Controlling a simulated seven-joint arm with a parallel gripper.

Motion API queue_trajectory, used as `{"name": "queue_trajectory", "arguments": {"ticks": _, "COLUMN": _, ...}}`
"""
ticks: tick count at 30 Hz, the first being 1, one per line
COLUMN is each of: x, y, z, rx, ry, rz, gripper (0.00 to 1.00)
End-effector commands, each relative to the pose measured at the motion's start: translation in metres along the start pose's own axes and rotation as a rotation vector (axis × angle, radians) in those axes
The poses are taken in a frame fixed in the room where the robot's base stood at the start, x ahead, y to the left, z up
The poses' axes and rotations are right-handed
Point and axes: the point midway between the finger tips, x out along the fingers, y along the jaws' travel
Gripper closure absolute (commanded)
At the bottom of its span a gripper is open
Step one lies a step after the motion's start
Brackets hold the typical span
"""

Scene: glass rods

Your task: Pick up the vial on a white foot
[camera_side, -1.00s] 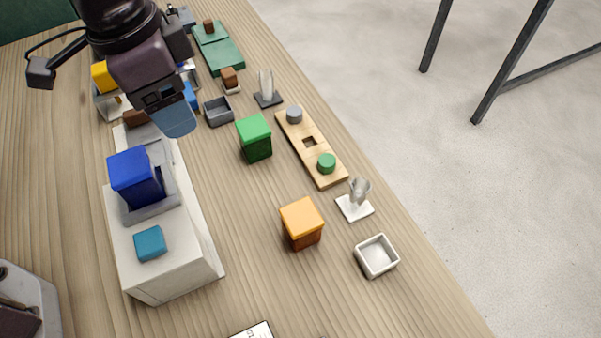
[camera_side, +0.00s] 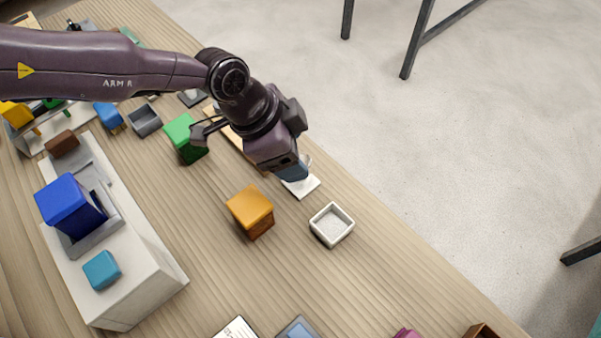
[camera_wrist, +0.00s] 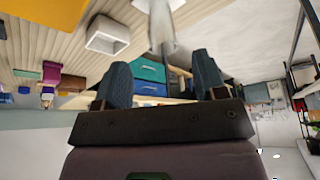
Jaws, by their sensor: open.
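The vial is a clear grey glass piece; in the wrist view the vial (camera_wrist: 162,28) stands ahead of my fingers, its near end pointing into the gap between them. Its white foot (camera_side: 306,187) rests on the table in the side view, and the foot's edge also shows at the top of the wrist view. My gripper (camera_side: 294,172) is right over the foot and hides most of the vial in the side view. In the wrist view my gripper (camera_wrist: 162,62) has its two dark fingers apart, with nothing clamped between them.
A white square dish (camera_side: 332,225) sits just below the foot, and an orange block (camera_side: 251,210) to its left. A green block (camera_side: 186,138) and a partly hidden wooden board lie behind my gripper. The table's edge runs close on the right.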

Motion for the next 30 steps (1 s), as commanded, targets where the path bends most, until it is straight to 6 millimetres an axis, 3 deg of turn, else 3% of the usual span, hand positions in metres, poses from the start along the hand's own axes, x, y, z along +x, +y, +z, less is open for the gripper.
{"name": "queue_trajectory", "arguments": {"ticks": 18, "x": 0.066, "y": -0.004, "z": 0.005, "rx": -0.001, "ry": -0.001, "rz": 0.0, "gripper": 0.35}}
{"name": "queue_trajectory", "arguments": {"ticks": 28, "x": 0.07, "y": -0.004, "z": 0.005, "rx": -0.001, "ry": -0.001, "rz": 0.0, "gripper": 0.35}}
{"name": "queue_trajectory", "arguments": {"ticks": 30, "x": 0.07, "y": -0.004, "z": 0.005, "rx": -0.001, "ry": -0.001, "rz": 0.0, "gripper": 0.49}}
